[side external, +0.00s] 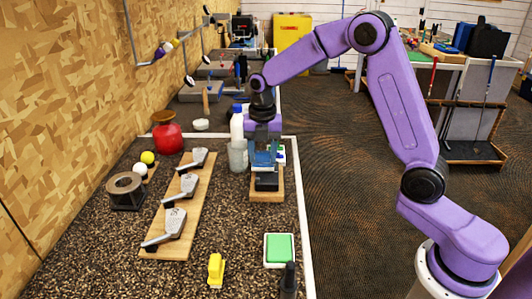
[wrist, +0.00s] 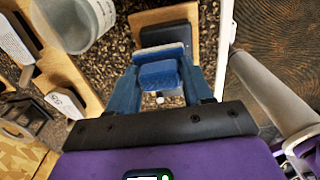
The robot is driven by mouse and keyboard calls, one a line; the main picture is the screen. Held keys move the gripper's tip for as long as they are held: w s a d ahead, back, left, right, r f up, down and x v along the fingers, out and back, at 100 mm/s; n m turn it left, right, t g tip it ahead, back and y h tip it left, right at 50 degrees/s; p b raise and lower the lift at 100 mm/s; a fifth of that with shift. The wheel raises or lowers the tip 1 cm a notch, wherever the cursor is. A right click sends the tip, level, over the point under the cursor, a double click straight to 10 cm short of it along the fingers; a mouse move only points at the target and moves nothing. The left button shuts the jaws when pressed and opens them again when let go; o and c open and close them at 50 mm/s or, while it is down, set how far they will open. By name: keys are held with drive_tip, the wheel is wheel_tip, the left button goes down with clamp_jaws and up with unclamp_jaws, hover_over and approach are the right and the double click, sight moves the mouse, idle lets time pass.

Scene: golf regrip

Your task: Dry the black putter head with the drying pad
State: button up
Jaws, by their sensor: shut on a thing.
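My gripper (side external: 264,158) is shut on a blue pad with a pale layer, which I take to be the drying pad. The pad (wrist: 158,75) sits between the two blue fingers in the wrist view. The black putter head (side external: 266,184) rests on a small wooden stand (side external: 266,197), below the gripper in the side view. In the wrist view the putter head (wrist: 170,34) shows just beyond the pale edge of the pad. The pad hides part of it. I cannot tell whether pad and head touch.
A clear cup (side external: 238,157) and a white bottle (side external: 237,124) stand close left of the gripper. A wooden board (side external: 165,249) with three grey club heads lies further left. A green pad in a white tray (side external: 279,251) and a yellow brush (side external: 216,270) lie in front.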

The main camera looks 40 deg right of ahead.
drive_tip(key=shift+s+d+f, duration=0.2)
drive_tip(key=shift+s+d, duration=0.65)
drive_tip(key=shift+s, duration=0.1)
idle(0.9)
drive_tip(key=shift+w+a, duration=0.1)
drive_tip(key=shift+w+a, duration=0.8)
drive_tip(key=shift+s+d+r, duration=0.15)
drive_tip(key=shift+s+d, duration=0.65)
drive_tip(key=shift+d, duration=0.1)
drive_tip(key=shift+w+a, duration=0.4)
drive_tip(key=shift+a, duration=0.05)
idle(0.5)
